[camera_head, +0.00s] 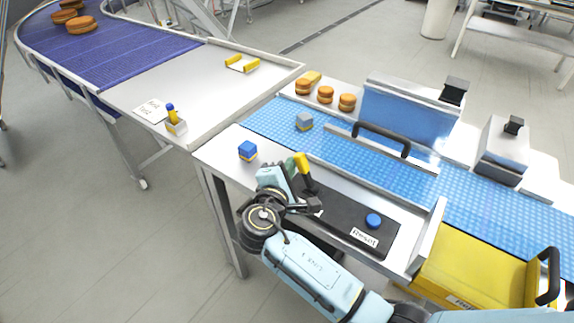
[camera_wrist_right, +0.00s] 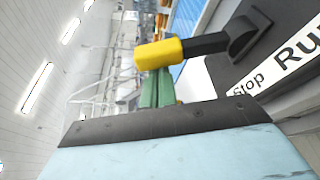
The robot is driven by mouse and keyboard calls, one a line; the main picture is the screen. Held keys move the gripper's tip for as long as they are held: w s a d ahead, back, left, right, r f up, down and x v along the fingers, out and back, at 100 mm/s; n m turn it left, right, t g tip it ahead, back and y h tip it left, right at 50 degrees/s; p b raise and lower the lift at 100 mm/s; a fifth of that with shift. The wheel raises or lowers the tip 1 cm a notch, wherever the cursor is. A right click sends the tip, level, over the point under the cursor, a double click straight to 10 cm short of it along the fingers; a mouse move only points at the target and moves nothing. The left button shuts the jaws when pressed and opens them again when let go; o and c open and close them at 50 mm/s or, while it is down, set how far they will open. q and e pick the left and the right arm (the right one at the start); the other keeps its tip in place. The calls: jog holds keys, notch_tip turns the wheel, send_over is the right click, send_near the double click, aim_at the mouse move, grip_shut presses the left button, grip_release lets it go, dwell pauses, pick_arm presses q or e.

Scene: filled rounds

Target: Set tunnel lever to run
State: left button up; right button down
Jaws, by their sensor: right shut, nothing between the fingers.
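The tunnel lever (camera_head: 303,168) has a yellow handle and a black shaft and stands at the left end of a dark control panel (camera_head: 345,224). In the right wrist view the lever's yellow handle (camera_wrist_right: 158,53) is close in front, its shaft running right to a black pivot beside a white label (camera_wrist_right: 290,58) reading Stop and Run. My right gripper (camera_head: 290,167) is shut with nothing in it. Its green fingers (camera_wrist_right: 157,90) are right beside the handle; I cannot tell whether they touch. My left gripper is not in view.
A blue button (camera_head: 373,221) with a Reset label is on the same panel. A yellow box (camera_head: 470,272) is at right.

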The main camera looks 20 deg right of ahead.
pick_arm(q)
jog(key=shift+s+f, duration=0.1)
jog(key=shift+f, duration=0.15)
pick_arm(e)
jog(key=shift+d, duration=0.1)
